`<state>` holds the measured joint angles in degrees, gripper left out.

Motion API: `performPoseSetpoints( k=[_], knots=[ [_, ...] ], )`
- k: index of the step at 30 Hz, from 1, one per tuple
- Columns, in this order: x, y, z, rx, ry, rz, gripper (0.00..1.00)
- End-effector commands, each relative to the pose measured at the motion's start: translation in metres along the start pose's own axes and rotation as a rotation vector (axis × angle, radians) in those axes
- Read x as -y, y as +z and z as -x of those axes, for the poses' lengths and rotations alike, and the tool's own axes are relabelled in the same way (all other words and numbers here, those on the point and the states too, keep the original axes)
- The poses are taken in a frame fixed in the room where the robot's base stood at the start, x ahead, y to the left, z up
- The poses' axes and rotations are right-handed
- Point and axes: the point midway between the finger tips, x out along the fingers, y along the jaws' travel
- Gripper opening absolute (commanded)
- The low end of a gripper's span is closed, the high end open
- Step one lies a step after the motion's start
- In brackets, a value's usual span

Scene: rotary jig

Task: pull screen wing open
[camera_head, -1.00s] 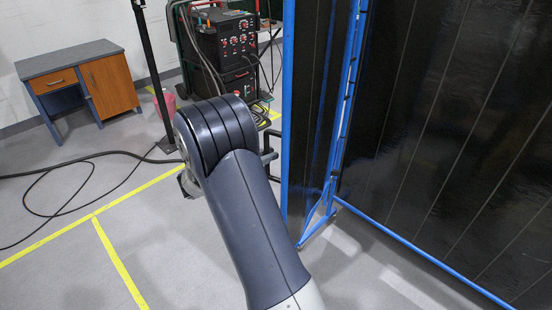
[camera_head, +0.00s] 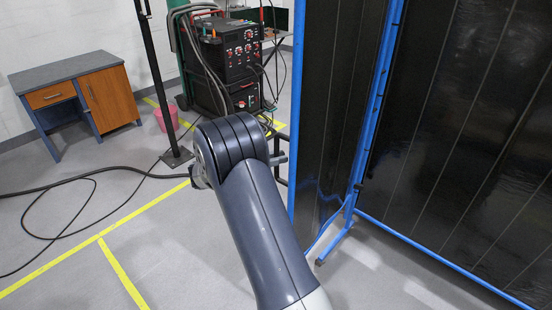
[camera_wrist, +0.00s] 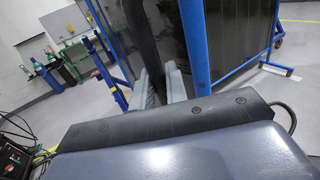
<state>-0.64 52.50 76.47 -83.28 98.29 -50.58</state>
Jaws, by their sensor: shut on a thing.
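The screen wing (camera_head: 335,100) is a tall black panel in a blue frame, standing at an angle to the larger black screen (camera_head: 450,130) on its right. A black handle (camera_head: 285,137) sticks out left of the wing's near blue edge. My gripper (camera_wrist: 158,88) is shut on a dark upright bar (camera_wrist: 146,42) in the wrist view, which appears to be this handle. A blue post (camera_wrist: 195,45) stands just right of the fingers. In the head view my arm hides most of the gripper.
A welding machine (camera_head: 232,65) with hoses stands behind the wing's left side. A black pole (camera_head: 152,70), a pink bucket (camera_head: 166,117) and a wooden desk (camera_head: 80,95) are further left. A black cable (camera_head: 60,185) lies on the floor. Floor at the left front is otherwise clear.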

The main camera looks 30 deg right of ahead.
Motion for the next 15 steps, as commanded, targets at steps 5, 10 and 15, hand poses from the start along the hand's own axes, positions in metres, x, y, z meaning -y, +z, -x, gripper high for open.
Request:
performPoseSetpoints(
  k=[5,10,15],
  knots=[
    [-0.0001,0.0004,-0.0011,0.000,-0.001,-0.001,0.00],
    [0.0000,0.0004,-0.0010,0.000,-0.001,-0.001,0.25],
    [0.0001,0.0002,-0.0006,-0.001,-0.001,-0.001,0.32]
  ],
)
